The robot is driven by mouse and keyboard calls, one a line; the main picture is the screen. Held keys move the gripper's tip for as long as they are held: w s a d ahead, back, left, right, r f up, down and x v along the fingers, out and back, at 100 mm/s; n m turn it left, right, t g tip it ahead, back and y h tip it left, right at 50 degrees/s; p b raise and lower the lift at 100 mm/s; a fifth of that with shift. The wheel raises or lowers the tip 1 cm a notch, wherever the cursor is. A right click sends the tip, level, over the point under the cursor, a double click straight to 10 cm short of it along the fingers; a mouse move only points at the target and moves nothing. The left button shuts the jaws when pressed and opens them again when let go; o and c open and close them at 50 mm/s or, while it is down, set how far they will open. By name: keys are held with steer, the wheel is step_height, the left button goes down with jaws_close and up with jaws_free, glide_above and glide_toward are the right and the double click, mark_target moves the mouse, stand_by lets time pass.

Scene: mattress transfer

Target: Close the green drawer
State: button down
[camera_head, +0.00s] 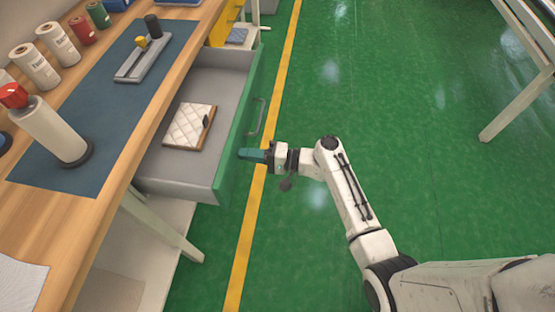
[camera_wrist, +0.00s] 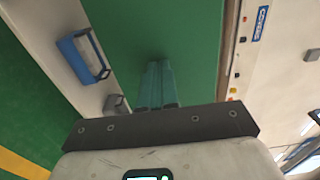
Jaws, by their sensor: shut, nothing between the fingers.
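The green drawer (camera_head: 228,155) stands pulled open from under the workbench, with a grey inside and a metal handle (camera_head: 257,118) on its front. A small quilted white sample with a brown edge (camera_head: 190,126) lies inside it. My gripper (camera_head: 241,154) is shut and empty, with teal fingers pointing at the drawer's front, nearer the camera than the handle. The fingertips look touching or very close to the front; I cannot tell which. In the wrist view, the shut fingers (camera_wrist: 156,68) point at the green front (camera_wrist: 165,28), which fills the middle.
The wooden workbench (camera_head: 115,190) holds a blue mat, thread spools, a tall roll with a red top and a grey metal tool. A yellow drawer (camera_head: 222,28) is farther along. The green floor (camera_head: 330,90) right of the yellow line is clear; a pale frame stands at upper right.

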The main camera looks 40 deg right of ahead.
steer(key=b, duration=0.8)
glide_toward(181, 155)
steer(key=w+a+r, duration=0.1)
steer(key=w, duration=0.1)
steer(key=w+a+r, duration=0.3)
steer(key=w+a, duration=0.1)
steer(key=w, duration=0.1)
steer(key=shift+a+r, duration=0.15)
steer(key=shift+r, duration=0.1)
steer(key=shift+w+a+r+b, duration=0.1)
steer(key=shift+w+a+b, duration=0.3)
steer(key=shift+w, duration=0.1)
steer(key=shift+w+r, duration=0.1)
steer(key=shift+r, duration=0.05)
steer(key=shift+a+r, duration=0.1)
steer(key=shift+r, duration=0.05)
